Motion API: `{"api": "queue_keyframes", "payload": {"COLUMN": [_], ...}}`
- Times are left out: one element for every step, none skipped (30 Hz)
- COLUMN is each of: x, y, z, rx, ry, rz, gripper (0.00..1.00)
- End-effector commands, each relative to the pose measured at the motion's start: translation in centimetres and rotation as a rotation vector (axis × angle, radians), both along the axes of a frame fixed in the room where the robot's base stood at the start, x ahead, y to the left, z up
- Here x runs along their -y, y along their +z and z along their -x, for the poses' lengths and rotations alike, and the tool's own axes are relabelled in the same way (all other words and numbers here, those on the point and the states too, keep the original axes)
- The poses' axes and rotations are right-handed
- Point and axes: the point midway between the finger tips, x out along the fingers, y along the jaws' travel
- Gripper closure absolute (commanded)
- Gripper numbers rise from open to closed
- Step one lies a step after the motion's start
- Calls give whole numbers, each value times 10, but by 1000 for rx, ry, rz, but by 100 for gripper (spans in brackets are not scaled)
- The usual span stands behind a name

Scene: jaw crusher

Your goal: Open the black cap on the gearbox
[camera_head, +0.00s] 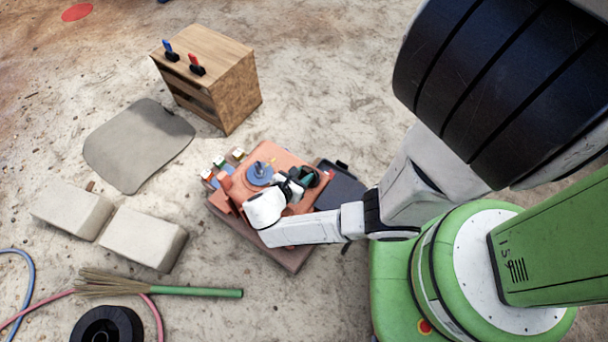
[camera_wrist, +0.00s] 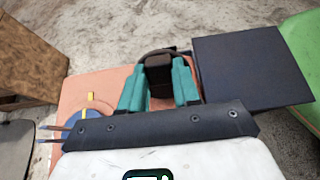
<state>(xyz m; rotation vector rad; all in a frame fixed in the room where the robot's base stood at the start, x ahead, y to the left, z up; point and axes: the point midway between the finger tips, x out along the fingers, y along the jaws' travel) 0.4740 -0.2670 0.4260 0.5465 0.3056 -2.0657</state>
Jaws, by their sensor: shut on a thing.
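The gearbox (camera_head: 278,155) is an orange-red box on a low base, in the middle of the head view. Its top (camera_wrist: 88,88) also shows in the wrist view. A blue round part with a yellow mark (camera_head: 259,173) sits on the top, left of my gripper. My gripper (camera_head: 300,183) is over the right part of the gearbox top. In the wrist view its two teal fingers (camera_wrist: 159,78) are shut on the black cap (camera_wrist: 159,63), one finger on each side. The lower part of the cap is hidden by the gripper, so I cannot tell whether it is seated or raised.
A dark open case or panel (camera_head: 341,188) lies right of the gearbox. A wooden cabinet (camera_head: 235,95) with blue and red handles stands behind it. Concrete blocks (camera_head: 143,238), a green-handled broom (camera_head: 195,292) and a black reel (camera_head: 106,325) lie on the left floor.

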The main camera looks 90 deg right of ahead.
Motion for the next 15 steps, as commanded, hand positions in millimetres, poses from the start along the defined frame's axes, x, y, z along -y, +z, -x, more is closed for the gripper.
{"api": "queue_keyframes", "payload": {"x": [-1, -2, -2, -2, -3, -3, -3, -3, -3, -3, -3, -3, -3, -3, -3], "y": [-2, -2, -2, -2, -2, -1, -1, -1, -1, -1, -1, -1, -1, -1, -1], "z": [-1, -2, -2, -2, -2, -2, -2, -2, -2, -2, -2, -2, -2, -2, -2], "rx": [-7, -10, -14, -16, -19, -22, -24, -25, -26, -26, -26, -27, -27, -27, -27], "ry": [1, 2, 1, 1, 1, 1, 1, 1, 1, 1, 1, 1, 2, 2, 2], "rz": [12, 18, 26, 30, 34, 39, 42, 44, 45, 46, 46, 47, 47, 47, 46], "gripper": [100, 100, 100, 100, 100, 100, 100, 100, 100, 100, 100, 100, 100, 100, 100]}}
